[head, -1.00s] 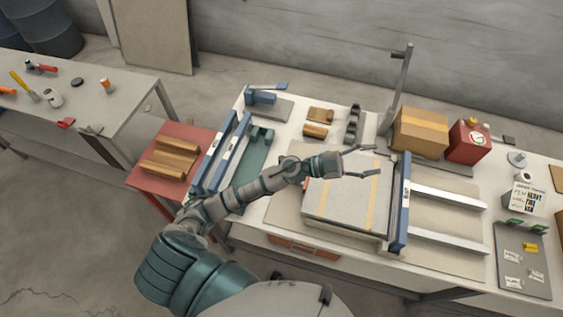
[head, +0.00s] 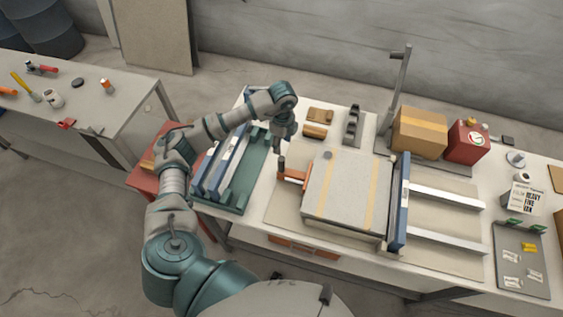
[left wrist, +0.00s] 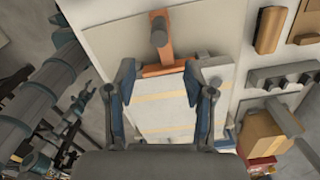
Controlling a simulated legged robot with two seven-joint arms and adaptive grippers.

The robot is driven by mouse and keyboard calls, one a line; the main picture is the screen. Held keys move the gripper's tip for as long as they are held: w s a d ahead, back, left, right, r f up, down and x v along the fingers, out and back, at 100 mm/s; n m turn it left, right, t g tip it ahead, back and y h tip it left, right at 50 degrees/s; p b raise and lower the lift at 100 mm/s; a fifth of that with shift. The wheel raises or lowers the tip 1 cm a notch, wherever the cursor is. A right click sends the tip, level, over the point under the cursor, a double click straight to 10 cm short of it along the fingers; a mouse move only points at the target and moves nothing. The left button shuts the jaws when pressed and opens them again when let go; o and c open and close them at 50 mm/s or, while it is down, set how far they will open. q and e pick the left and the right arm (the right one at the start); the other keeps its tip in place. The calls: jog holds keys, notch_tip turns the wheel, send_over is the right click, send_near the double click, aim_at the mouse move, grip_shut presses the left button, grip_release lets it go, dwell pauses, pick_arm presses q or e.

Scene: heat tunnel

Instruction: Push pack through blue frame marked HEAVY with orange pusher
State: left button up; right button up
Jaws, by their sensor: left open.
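The pack (head: 336,190), a wide grey slab with two tan bands, lies flat on the bench; it also shows in the left wrist view (left wrist: 165,108). The orange pusher (head: 294,176) with an upright dark handle stands at its left side; it also shows in the left wrist view (left wrist: 178,65). A blue frame (head: 401,205) stands upright at the pack's right side; its small label is unreadable. My left gripper (head: 281,149) points down, open and empty, just above the pusher handle. In the left wrist view its fingers (left wrist: 159,75) are spread. My right gripper is not in view.
More blue frames (head: 216,160) stand in a green rack (head: 247,185) at the left. Two pale rails (head: 445,198) extend right beyond the upright frame, with clear space between them.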

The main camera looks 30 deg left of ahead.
aim_at(282, 163)
pick_arm(q)
jog(key=f, duration=0.4)
jog(key=f+p, duration=0.1)
jog(key=f, duration=0.3)
jog(key=shift+s+d+f, duration=0.1)
jog(key=shift+d, duration=0.1)
jog(key=f, duration=0.4)
jog(key=shift+a, duration=0.4)
jog(key=shift+f, duration=0.4)
jog(key=shift+d, duration=0.15)
jog(key=shift+d+r, duration=0.1)
jog(key=shift+d, duration=0.05)
jog(key=c, duration=0.9)
grip_shut()
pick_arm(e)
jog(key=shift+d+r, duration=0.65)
